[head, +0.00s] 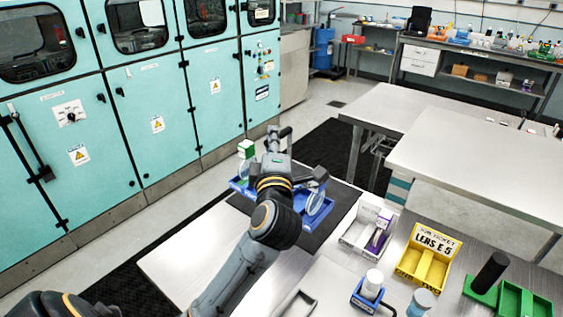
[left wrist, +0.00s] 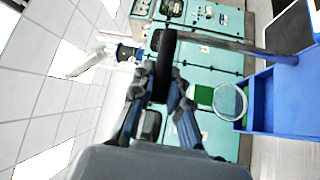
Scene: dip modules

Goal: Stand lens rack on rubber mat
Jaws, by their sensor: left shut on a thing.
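The blue lens rack (head: 317,216) is in the middle of the head view, partly hidden behind my left arm. A round clear lens (head: 315,198) stands at its right end, and a green-topped piece (head: 246,148) stands at its left end. My left gripper (head: 279,136) is above the rack, shut on its dark handle bar (left wrist: 165,62). The rack's blue side (left wrist: 285,100) and a round lens (left wrist: 230,102) show in the left wrist view. The dark rubber mat (head: 338,222) lies on the table below the rack. I cannot tell whether they touch. My right gripper is not in view.
A white tray with a purple item (head: 378,240), a yellow LENS E-5 tray (head: 425,262), a small blue holder (head: 367,297) and green holders (head: 512,300) stand at the right front. Teal cabinets (head: 160,110) line the left. Bare table (head: 175,272) shows at front left.

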